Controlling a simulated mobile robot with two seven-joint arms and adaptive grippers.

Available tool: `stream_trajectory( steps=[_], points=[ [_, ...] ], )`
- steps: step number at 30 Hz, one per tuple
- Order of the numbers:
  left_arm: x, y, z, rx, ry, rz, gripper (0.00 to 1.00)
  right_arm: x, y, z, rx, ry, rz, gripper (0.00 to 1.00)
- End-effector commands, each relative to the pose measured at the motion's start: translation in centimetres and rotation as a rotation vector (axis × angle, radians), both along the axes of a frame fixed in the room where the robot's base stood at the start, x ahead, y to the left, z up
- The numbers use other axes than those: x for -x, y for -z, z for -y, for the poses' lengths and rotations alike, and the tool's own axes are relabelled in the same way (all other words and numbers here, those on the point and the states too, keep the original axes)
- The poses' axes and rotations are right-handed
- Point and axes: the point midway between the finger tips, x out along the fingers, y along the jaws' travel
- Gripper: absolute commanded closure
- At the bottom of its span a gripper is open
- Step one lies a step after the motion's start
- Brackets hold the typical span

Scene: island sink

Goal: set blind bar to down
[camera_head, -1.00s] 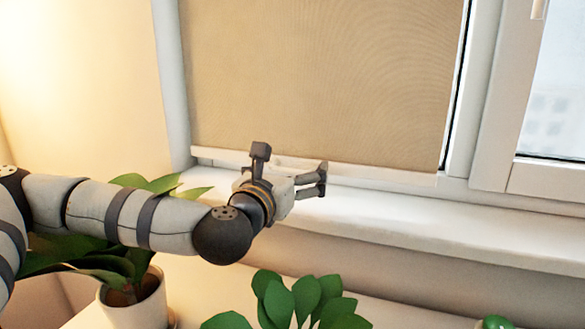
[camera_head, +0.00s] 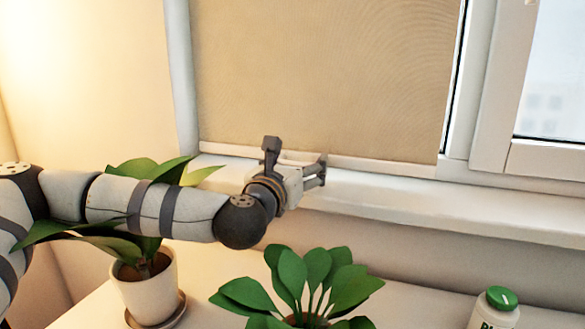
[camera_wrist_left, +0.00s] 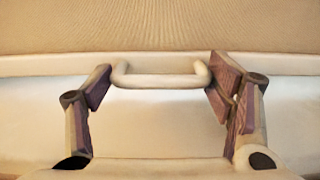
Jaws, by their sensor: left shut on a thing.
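The blind bar (camera_head: 385,171) is the pale strip along the lower edge of the lowered beige blind (camera_head: 325,80), close above the window sill. Its raised handle (camera_wrist_left: 160,81) shows in the left wrist view. My left gripper (camera_head: 318,170) is at the bar's middle in the head view. Its fingers (camera_wrist_left: 162,78) are shut on the handle, one at each end. The gripper hides part of the bar in the head view. My right gripper is not in view.
The white sill (camera_head: 430,208) runs below the bar. A potted plant (camera_head: 148,285) stands under my left arm, and another leafy plant (camera_head: 300,285) is in front. A white bottle with a green cap (camera_head: 497,310) stands at the lower right.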

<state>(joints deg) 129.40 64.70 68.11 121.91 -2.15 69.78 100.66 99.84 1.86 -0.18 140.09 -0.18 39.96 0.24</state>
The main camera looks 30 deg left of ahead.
Motion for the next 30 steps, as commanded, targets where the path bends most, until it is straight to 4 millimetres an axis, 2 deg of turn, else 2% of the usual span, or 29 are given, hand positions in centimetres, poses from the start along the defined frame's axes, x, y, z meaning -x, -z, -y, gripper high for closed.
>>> stream_trajectory(
  steps=[5, 6, 9, 23, 26, 30],
  points=[
    [0.1, 0.6, 0.2, 0.001, 0.005, -0.014, 0.75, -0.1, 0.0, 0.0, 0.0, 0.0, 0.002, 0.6],
    [0.1, 0.6, 0.2, 0.002, 0.005, -0.015, 0.23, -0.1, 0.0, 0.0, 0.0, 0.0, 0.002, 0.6],
    [0.1, 0.6, 0.2, 0.001, 0.006, -0.016, 0.04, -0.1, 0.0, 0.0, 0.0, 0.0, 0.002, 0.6],
    [0.2, 0.4, 0.2, 0.0, 0.005, -0.01, 0.04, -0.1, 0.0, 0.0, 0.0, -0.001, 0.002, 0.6],
    [1.5, 0.3, 0.5, 0.001, 0.006, -0.01, 0.04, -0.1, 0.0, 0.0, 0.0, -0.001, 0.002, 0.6],
    [4.6, 0.4, 1.3, 0.003, 0.007, -0.011, 0.04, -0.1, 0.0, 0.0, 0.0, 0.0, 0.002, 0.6]
  ],
)
